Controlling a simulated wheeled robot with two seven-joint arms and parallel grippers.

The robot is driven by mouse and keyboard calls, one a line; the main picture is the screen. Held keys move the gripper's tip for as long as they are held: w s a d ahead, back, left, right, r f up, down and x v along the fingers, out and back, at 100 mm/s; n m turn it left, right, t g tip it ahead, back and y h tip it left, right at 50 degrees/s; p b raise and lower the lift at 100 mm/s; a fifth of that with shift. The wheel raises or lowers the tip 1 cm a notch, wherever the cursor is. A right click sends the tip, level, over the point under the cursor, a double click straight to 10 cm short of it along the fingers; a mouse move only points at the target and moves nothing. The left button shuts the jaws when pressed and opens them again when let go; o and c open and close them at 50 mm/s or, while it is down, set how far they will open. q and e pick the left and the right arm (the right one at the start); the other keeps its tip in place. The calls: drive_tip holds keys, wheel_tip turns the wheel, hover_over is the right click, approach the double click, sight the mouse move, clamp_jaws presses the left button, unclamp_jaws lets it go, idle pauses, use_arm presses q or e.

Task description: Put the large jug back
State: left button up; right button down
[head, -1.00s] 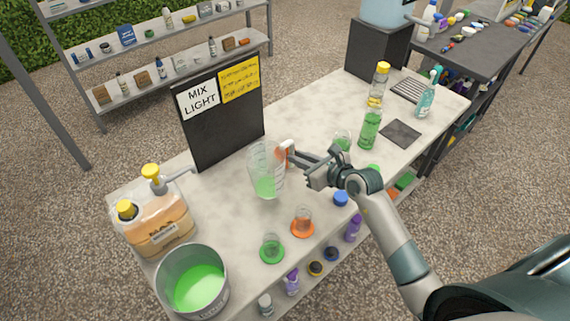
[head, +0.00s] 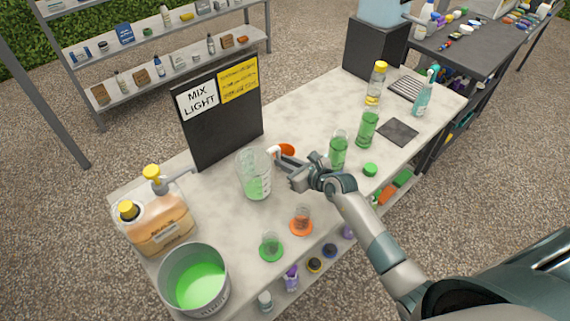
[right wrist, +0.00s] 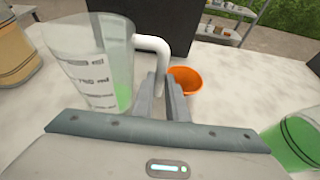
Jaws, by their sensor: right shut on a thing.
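The large jug (head: 254,178) is clear, with grey markings, a white handle and some green liquid low inside. It is at the middle of the counter, in front of the black sign board. My right gripper (head: 279,160) is shut on the jug's handle from the right. In the right wrist view the jug (right wrist: 92,62) is at upper left, its handle (right wrist: 152,43) running down to the fingers (right wrist: 162,98). I cannot tell whether its base touches the counter. An orange cup-like piece (head: 286,150) lies just beyond the fingers. My left gripper is not in view.
A bucket of green liquid (head: 196,278) and an amber pump jug (head: 158,222) occupy the left end.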

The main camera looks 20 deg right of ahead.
drive_tip(key=shift+f, duration=0.8)
drive_tip(key=c, duration=1.7)
unclamp_jaws()
drive_tip(key=shift+c, duration=0.2)
drive_tip(key=shift+s+d+r, duration=0.15)
drive_tip(key=shift+s+r, duration=0.05)
drive_tip(key=shift+s, duration=0.15)
drive_tip(key=b+v, duration=0.2)
drive_tip(key=v, duration=0.9)
drive_tip(key=shift+s+r, duration=0.1)
